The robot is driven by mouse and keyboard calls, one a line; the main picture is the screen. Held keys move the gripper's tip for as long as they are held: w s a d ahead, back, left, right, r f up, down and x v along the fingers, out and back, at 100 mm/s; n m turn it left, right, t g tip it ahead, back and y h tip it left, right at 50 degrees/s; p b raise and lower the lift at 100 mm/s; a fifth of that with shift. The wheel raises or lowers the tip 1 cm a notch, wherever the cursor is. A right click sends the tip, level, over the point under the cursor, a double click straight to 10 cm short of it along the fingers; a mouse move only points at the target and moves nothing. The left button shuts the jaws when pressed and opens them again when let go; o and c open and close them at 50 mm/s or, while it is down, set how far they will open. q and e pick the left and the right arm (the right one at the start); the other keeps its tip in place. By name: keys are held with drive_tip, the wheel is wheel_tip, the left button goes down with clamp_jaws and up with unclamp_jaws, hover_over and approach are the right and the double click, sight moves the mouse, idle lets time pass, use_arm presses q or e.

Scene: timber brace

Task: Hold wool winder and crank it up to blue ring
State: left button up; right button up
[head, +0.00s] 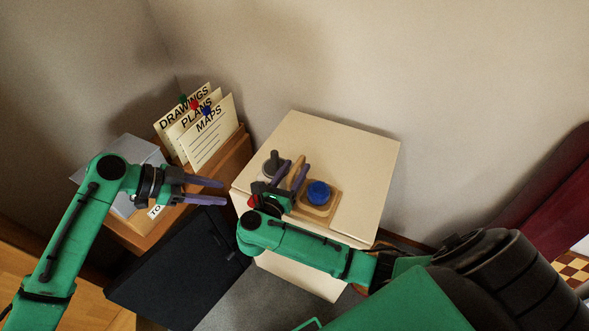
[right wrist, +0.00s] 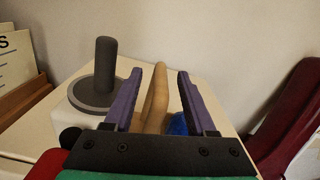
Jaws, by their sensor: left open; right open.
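The wool winder stands on a pale cabinet top. It shows a light wooden base (head: 327,208), a round blue part (head: 319,192), an upright wooden piece (right wrist: 155,98) and a grey disc with an upright dark grip (right wrist: 105,68). The blue part is mostly hidden in the right wrist view (right wrist: 178,125). My right gripper (head: 293,172) is open, with the upright wooden piece between its purple fingers; a gap shows beside it. My left gripper (head: 224,192) is open and empty, left of the cabinet. I cannot make out a blue ring for certain.
A wooden desk (head: 228,165) at the left holds cards marked DRAWINGS, PLANS and MAPS (head: 212,132) and a grey item (head: 130,160). The cabinet top (head: 350,150) is clear behind and right of the winder. A dark red seat (head: 545,195) is far right.

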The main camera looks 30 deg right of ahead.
drive_tip(key=shift+w+d, duration=0.1)
clamp_jaws()
idle(1.4)
